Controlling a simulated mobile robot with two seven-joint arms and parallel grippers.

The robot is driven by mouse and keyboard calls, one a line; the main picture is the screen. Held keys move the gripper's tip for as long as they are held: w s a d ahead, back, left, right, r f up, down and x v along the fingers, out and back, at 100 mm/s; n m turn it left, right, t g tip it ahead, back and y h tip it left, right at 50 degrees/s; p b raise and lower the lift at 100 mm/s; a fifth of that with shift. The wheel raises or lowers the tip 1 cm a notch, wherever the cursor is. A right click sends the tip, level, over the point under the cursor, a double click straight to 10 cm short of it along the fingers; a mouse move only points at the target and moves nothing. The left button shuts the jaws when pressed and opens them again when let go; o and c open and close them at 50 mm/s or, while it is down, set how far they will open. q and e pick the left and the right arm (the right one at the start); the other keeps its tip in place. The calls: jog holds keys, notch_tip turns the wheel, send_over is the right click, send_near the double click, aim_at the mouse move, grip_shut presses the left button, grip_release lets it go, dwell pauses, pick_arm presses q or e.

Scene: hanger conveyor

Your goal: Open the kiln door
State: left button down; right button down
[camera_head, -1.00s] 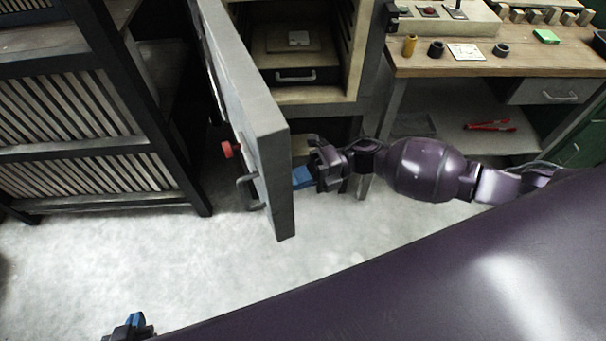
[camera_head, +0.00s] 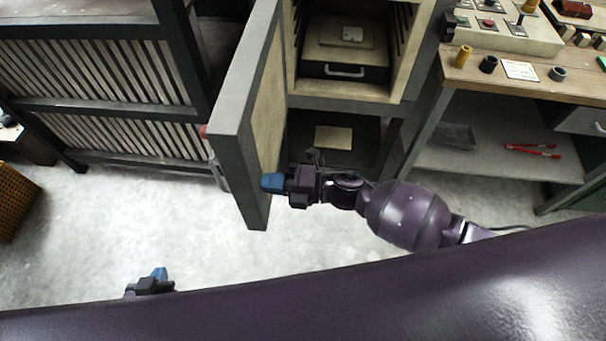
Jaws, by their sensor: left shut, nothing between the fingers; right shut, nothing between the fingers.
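The kiln door (camera_head: 237,130) is a thick grey slab with a pale inner face, and it stands swung wide open to the left of the kiln (camera_head: 345,101). The kiln's inside shows, with a dark drawer-like box on its floor. My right gripper (camera_head: 268,182) has blue fingertips, is shut, and is at the inner face of the door near its lower free edge; whether it touches cannot be told. The door's outer handle is mostly hidden behind the door. My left gripper (camera_head: 159,273) is shut and empty at the lower left, above the floor.
A slatted rack (camera_head: 110,100) stands left of the door, with a narrow gap between. A workbench (camera_head: 520,85) with a control box (camera_head: 505,25) and small jars is at the right. Red tongs (camera_head: 533,149) lie on its lower shelf. The floor in front is clear.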

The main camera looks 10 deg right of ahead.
aim_at(259, 192)
jog(key=a+m+t, duration=0.1)
jog(key=a, duration=0.2)
jog(key=w+a+t+h, duration=0.1)
jog(key=a, duration=0.2)
jog(key=w+a+m+t, duration=0.1)
jog(key=a, duration=0.2)
jog(key=shift+a+m+t+h, duration=0.25)
jog(key=shift+m+t+h, duration=0.05)
jog(key=shift+t, duration=0.1)
jog(key=v, duration=1)
jog(key=shift+s+d+f, duration=0.1)
jog(key=shift+s+d, duration=0.15)
jog(key=shift+d, duration=0.1)
